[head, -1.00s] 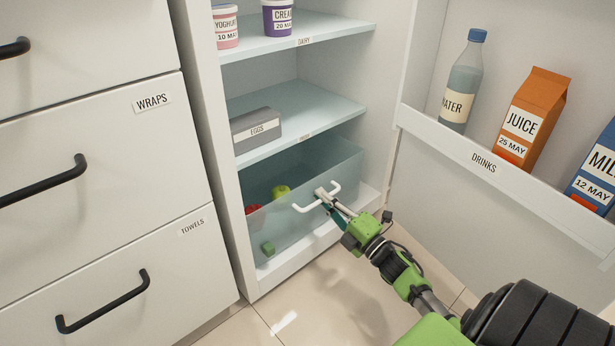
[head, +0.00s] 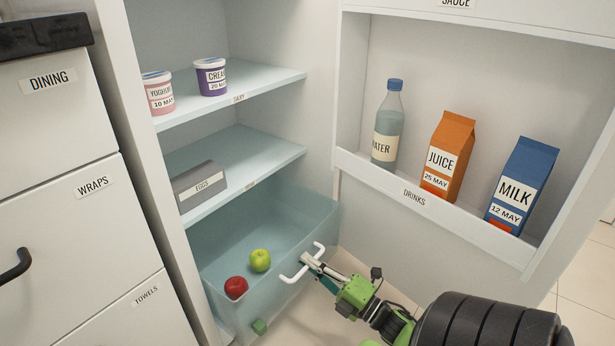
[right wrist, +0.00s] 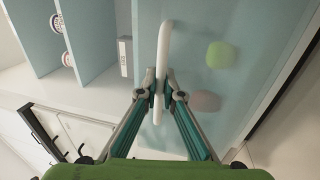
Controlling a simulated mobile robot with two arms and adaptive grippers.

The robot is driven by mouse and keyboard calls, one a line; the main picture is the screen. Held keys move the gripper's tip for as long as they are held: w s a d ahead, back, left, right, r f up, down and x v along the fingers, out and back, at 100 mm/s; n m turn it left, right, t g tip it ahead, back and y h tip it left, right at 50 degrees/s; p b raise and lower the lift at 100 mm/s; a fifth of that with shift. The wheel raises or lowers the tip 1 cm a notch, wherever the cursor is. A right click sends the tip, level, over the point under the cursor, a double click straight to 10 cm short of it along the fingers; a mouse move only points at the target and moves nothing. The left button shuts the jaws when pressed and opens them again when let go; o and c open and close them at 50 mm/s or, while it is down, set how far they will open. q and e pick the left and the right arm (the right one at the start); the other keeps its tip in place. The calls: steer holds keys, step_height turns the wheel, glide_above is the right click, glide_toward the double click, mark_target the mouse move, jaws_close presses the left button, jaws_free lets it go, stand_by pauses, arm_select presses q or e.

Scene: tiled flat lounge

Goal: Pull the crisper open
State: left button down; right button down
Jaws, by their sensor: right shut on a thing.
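The crisper (head: 300,215) is a clear bluish drawer at the bottom of the open fridge. It stands pulled out from under the lower shelf, its inside showing from above. Its white bar handle (head: 291,277) is on the front. A red apple (head: 236,287) and a green apple (head: 260,260) lie in it. My right gripper (head: 309,262) is shut on the handle. In the right wrist view the two fingers (right wrist: 160,88) close on the white bar (right wrist: 163,60). My left gripper is not in view.
The fridge door (head: 360,240) stands open at the right, with a water bottle (head: 388,130), juice (head: 448,155) and milk (head: 520,185) in its rack. An egg box (head: 199,185) sits on the lower shelf. Cabinet drawers (head: 60,230) stand at the left.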

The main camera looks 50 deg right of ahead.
steer(key=c, duration=2.5)
jaws_free()
steer(key=v, duration=1.2)
steer(key=shift+f, duration=0.1)
